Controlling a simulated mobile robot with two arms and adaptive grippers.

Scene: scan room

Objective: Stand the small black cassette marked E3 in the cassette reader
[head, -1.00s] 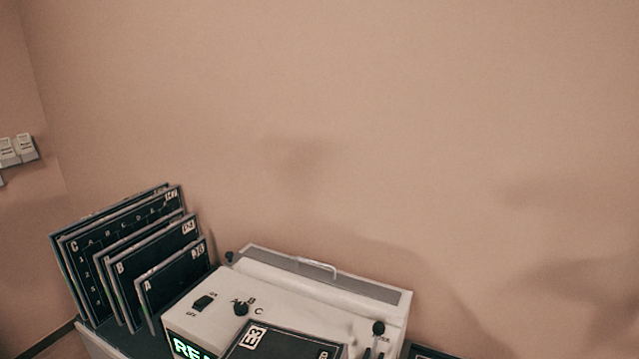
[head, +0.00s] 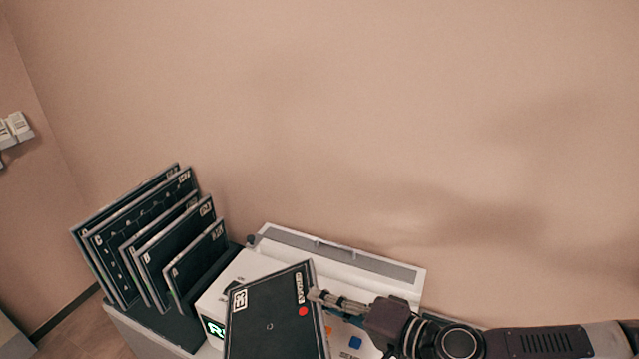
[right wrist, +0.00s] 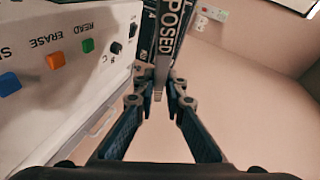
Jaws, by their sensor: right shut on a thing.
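The small black cassette (head: 268,325) carries a white E3 label, the word EXPOSED and a red dot. My right gripper (head: 314,297) is shut on its right edge and holds it tilted in front of the reader. In the right wrist view the fingers (right wrist: 158,92) pinch the cassette edge, and the cassette (right wrist: 169,32) shows part of the word EXPOSED. The white cassette reader (head: 385,284) stands behind, with a long grey strip along its back top. Its front panel (right wrist: 55,105) shows in the right wrist view. My left gripper is not in view.
Several larger dark cassettes (head: 207,260) stand in a rack left of the reader. The reader's panel has an orange button (right wrist: 54,60), a green button (right wrist: 87,46) and a blue button (right wrist: 10,84). The wall (head: 400,110) is close behind.

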